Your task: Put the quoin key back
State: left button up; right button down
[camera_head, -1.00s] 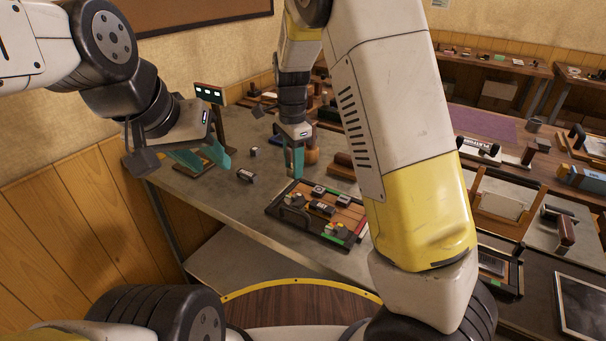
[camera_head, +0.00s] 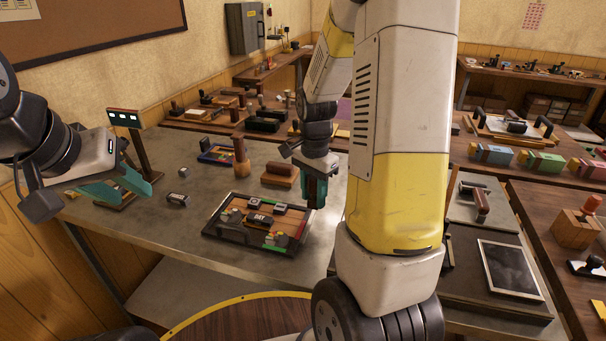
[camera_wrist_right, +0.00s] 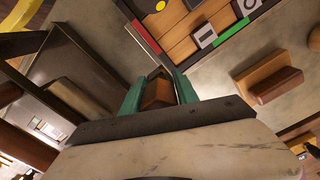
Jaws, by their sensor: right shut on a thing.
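My right gripper (camera_head: 315,192) points down above the grey table, just right of the framed tray (camera_head: 233,213). In the right wrist view its teal fingers (camera_wrist_right: 158,92) are shut on a brown wooden piece (camera_wrist_right: 157,94), seen nearly end-on. This may be the quoin key's handle; its shape below is hidden. In the head view the held piece cannot be made out. My left gripper (camera_head: 122,188) is at the left, with its teal fingers apart and nothing visible between them, beside a small stand with a dark panel (camera_head: 124,118).
The tray holds several small blocks. Behind it are a brown wooden block (camera_head: 280,175) and an upright wooden handle (camera_head: 241,158). A small dark block (camera_head: 177,200) lies left of the tray. A dark slab (camera_head: 508,268) and a side table with coloured boxes (camera_head: 540,163) are at the right.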

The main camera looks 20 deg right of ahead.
jog(key=w+d, duration=0.2)
jog(key=w, duration=0.2)
jog(key=w+d+f, duration=0.1)
jog(key=w+d, duration=0.1)
jog(key=w, duration=0.3)
jog(key=w+d, duration=0.2)
jog(key=w, duration=0.3)
jog(key=shift+d+f, duration=0.25)
jog(key=shift+f, duration=1.8)
jog(key=shift+f, duration=0.1)
jog(key=c, duration=0.9)
grip_release()
